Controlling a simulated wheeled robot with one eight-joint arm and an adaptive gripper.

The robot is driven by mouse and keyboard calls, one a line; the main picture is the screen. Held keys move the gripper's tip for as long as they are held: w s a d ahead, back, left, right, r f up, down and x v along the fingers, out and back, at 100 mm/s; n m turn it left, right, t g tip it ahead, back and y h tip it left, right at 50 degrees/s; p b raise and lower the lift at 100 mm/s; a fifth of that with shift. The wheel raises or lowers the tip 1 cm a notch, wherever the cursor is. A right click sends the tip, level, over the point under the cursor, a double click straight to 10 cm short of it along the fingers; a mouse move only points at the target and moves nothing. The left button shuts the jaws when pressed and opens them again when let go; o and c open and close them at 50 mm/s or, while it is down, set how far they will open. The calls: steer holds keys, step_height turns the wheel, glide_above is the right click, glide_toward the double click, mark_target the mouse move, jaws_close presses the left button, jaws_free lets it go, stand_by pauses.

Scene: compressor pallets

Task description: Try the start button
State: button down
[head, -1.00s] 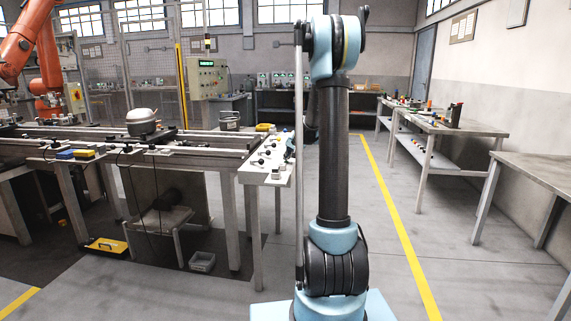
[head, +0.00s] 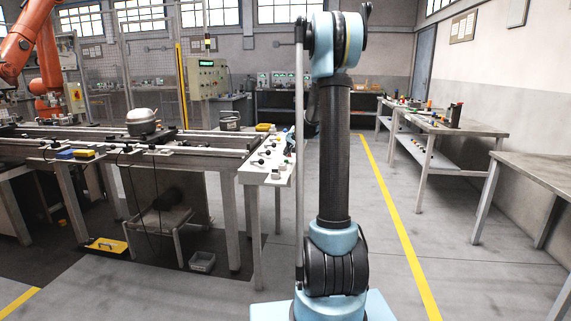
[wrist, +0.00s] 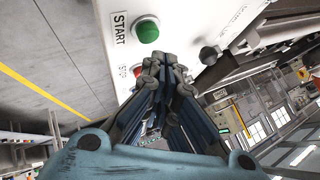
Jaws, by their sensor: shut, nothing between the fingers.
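The green start button (wrist: 148,31) stands out on a white panel (wrist: 185,15) in the wrist view, beside a "START" label. A red button (wrist: 138,71) sits below it by a "STOP" label, partly hidden by my fingers. My gripper (wrist: 164,60) is shut and empty, with its fingertips just below the green button in the picture. I cannot tell whether the fingertips touch the panel. In the head view the white panel (head: 254,170) is at the right end of the conveyor bench, and my arm mostly hides the gripper.
A black knob (wrist: 209,55) stands on the panel right of the fingers. The conveyor bench (head: 200,152) carries a compressor (head: 142,122). A control box (head: 207,79) stands behind it. Workbenches (head: 440,127) line the right wall, with clear floor between.

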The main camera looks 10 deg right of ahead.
steer(key=shift+r, duration=2.4)
steer(key=shift+s, duration=0.2)
steer(key=s+a+f+n+g+h, duration=0.1)
steer(key=s+n+g, duration=0.1)
steer(key=s, duration=1.3)
steer(key=s+a+f+n+g, duration=0.1)
steer(key=s+a+g, duration=0.1)
steer(key=s, duration=1.3)
steer(key=s+f+n+g, duration=0.1)
steer(key=s+f, duration=0.3)
steer(key=s, duration=0.4)
steer(key=s+d+f+h, duration=0.1)
steer(key=s+f, duration=0.3)
steer(key=s, duration=0.5)
steer(key=s+d+f+n+g, duration=0.1)
steer(key=s+f, duration=0.4)
steer(key=s, duration=0.4)
steer(key=shift+s+n+g+h, duration=0.15)
steer(key=shift+n+g+h, duration=0.15)
steer(key=shift+h, duration=0.1)
